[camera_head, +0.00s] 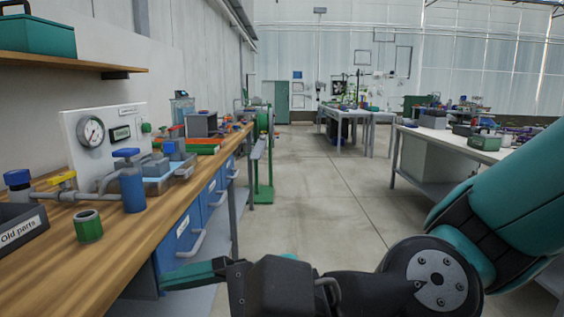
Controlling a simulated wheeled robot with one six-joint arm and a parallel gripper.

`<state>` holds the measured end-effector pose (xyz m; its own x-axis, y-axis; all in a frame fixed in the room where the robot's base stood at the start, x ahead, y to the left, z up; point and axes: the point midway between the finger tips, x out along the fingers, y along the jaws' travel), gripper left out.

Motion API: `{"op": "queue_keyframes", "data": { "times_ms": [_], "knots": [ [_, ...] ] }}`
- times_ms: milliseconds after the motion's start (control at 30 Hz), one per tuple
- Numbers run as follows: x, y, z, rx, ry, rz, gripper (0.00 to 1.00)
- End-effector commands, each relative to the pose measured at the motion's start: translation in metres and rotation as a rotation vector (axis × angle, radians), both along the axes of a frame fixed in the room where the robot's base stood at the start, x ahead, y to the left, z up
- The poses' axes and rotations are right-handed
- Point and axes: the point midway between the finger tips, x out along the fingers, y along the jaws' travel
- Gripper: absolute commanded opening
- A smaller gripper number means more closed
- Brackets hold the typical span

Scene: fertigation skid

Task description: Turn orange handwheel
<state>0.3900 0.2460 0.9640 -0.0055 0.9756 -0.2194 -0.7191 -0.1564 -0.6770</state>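I cannot make out an orange handwheel in this view. On the wooden bench at left stands a white panel (112,125) with a round gauge (91,131) and a small display. In front of it runs grey piping with a blue-topped valve (126,153), a yellow lever (62,178) and a blue knob (17,177). My gripper (190,274) is low in the picture, beside the bench's front, pointing left. One teal finger shows; the other is hidden or overlapped, so its opening cannot be judged. I see nothing held in it.
A green can (88,226) and a dark "Old parts" bin (20,228) stand on the wooden bench (130,245). Blue drawers (188,229) with grey handles are below. A green stand (263,160) is farther along. The aisle floor (325,190) is clear; another bench (440,135) stands right.

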Motion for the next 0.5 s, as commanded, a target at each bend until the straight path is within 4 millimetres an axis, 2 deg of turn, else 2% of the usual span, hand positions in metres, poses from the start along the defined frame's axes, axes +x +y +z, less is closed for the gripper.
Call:
{"op": "queue_keyframes", "data": {
  "times_ms": [33,500],
  "knots": [
    [0.001,-0.003,0.017,-0.022,-0.048,0.013,0.90],
    [0.005,-0.039,0.071,-0.255,-0.468,0.188,0.90]
  ]
}}
